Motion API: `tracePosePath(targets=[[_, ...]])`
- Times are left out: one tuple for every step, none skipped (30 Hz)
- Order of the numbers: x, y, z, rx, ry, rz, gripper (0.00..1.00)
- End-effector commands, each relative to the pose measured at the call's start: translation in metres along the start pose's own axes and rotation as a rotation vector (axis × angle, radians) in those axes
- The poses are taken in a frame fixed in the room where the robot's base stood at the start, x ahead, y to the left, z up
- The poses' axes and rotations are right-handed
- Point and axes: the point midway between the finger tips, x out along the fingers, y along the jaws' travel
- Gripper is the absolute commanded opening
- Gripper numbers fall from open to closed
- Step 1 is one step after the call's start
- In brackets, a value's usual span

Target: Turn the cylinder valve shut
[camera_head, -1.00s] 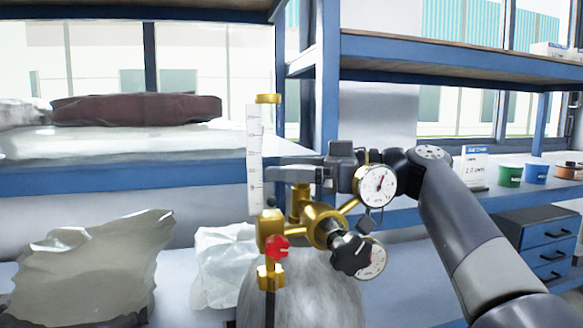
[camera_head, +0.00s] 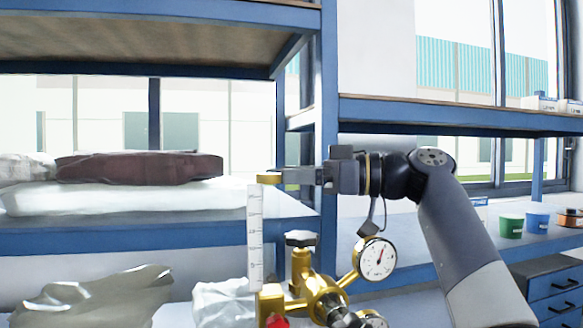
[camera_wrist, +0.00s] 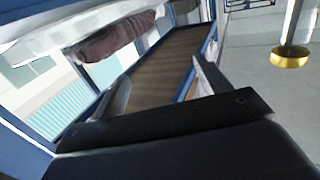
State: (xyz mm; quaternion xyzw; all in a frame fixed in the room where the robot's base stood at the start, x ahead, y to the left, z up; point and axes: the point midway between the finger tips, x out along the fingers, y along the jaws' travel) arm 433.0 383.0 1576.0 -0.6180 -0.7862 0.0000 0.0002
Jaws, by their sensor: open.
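The cylinder valve's dark handwheel (camera_head: 300,238) tops a brass stem in the head view, with a brass regulator body (camera_head: 322,292) below it. My gripper (camera_head: 288,178) is open and empty, pointing left. It is above the handwheel, with a visible gap between them. Its tips appear close to the brass cap (camera_head: 269,178) above the scaled flow tube (camera_head: 255,240). In the wrist view my open fingers (camera_wrist: 160,88) have nothing between them, and a brass cap (camera_wrist: 290,57) is to their right. The cylinder's body is not visible in the head view.
A round gauge (camera_head: 378,258) sits right of the valve, and a red knob (camera_head: 278,321) is low left. A blue shelf upright (camera_head: 328,120) stands behind my gripper. Bags (camera_head: 140,168) lie on the left shelf. Coloured tubs (camera_head: 511,225) stand on the right.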

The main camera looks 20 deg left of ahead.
Motion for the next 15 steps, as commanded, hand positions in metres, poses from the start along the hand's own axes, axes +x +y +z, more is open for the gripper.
tracePosePath(targets=[[0.000, 0.000, -0.001, 0.000, 0.000, 0.000, 0.72], [0.000, 0.000, -0.001, 0.001, 0.000, 0.000, 0.72], [0.000, 0.000, -0.001, 0.001, -0.001, 0.000, 0.72], [0.000, 0.000, -0.001, 0.001, -0.001, 0.000, 0.72], [0.000, 0.000, -0.001, 0.001, -0.001, 0.000, 0.72], [0.000, 0.000, -0.001, 0.001, -0.001, 0.000, 0.72], [0.000, 0.000, -0.001, 0.001, -0.001, 0.000, 0.72], [0.000, 0.000, -0.001, 0.001, -0.001, 0.000, 0.72], [0.000, 0.000, -0.001, 0.001, -0.001, 0.000, 0.72], [0.000, 0.001, 0.000, 0.001, -0.001, -0.001, 0.72], [-0.001, 0.002, 0.002, 0.003, -0.003, -0.005, 0.72], [-0.004, 0.004, 0.006, 0.007, -0.009, -0.016, 0.72], [-0.006, 0.007, 0.010, 0.010, -0.014, -0.029, 0.72], [-0.010, 0.010, 0.016, 0.013, -0.019, -0.050, 0.72], [-0.017, 0.016, 0.026, 0.020, -0.028, -0.081, 0.72]])
